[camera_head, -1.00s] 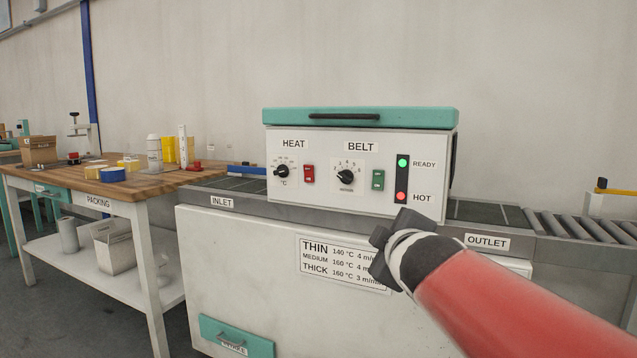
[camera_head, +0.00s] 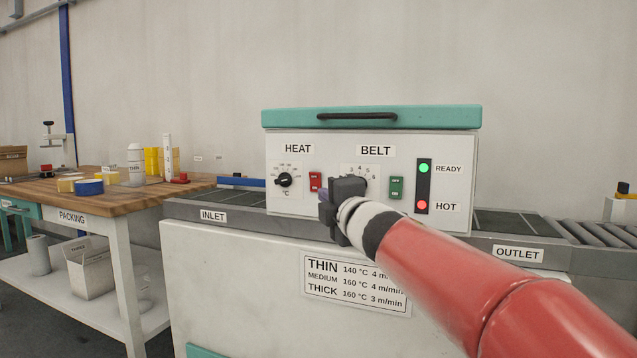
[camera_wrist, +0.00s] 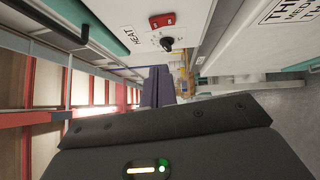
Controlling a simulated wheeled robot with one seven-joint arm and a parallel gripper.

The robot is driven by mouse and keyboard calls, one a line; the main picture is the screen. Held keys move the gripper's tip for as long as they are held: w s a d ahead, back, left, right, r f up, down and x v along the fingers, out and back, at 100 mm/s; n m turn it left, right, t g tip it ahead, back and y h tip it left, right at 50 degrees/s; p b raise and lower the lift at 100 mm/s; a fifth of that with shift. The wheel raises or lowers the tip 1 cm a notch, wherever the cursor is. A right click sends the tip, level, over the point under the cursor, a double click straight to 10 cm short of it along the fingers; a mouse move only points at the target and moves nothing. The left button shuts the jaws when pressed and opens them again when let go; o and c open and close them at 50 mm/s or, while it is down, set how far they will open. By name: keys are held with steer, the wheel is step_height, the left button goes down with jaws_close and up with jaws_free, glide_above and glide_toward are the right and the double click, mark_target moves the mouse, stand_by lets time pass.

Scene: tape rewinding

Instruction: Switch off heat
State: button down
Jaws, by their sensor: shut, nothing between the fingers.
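The red HEAT rocker switch (camera_head: 315,181) is on the white front panel of the machine (camera_head: 290,217), to the right of the black heat knob (camera_head: 284,180). In the wrist view the red switch (camera_wrist: 162,20) and the knob (camera_wrist: 167,43) show near the top. My gripper (camera_head: 328,212) is in front of the panel, just below and to the right of the red switch, apart from it as far as I can see. Its fingers (camera_wrist: 157,88) are closed together with nothing between them. My gripper hides most of the belt knob.
The green BELT switch (camera_head: 396,187) is right of my gripper. READY (camera_head: 424,168) glows green and HOT (camera_head: 422,205) glows red. The packing table (camera_head: 110,204) with several items stands at the left, and outlet rollers (camera_head: 590,232) lie at the right.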

steer(key=p, duration=0.1)
glide_toward(312, 177)
steer(key=w+a, duration=0.2)
steer(key=a, duration=0.2)
steer(key=shift+w+d+r+p, duration=0.1)
steer(key=shift+w+d+p, duration=0.15)
steer(key=shift+w+p, duration=0.25)
steer(key=shift+w+d+r+p, duration=0.1)
steer(key=shift+w+d+p, duration=0.25)
steer(key=shift+w, duration=0.25)
steer(key=shift+w+d, duration=0.1)
steer(key=shift+w, duration=0.45)
steer(key=shift+p, duration=0.3)
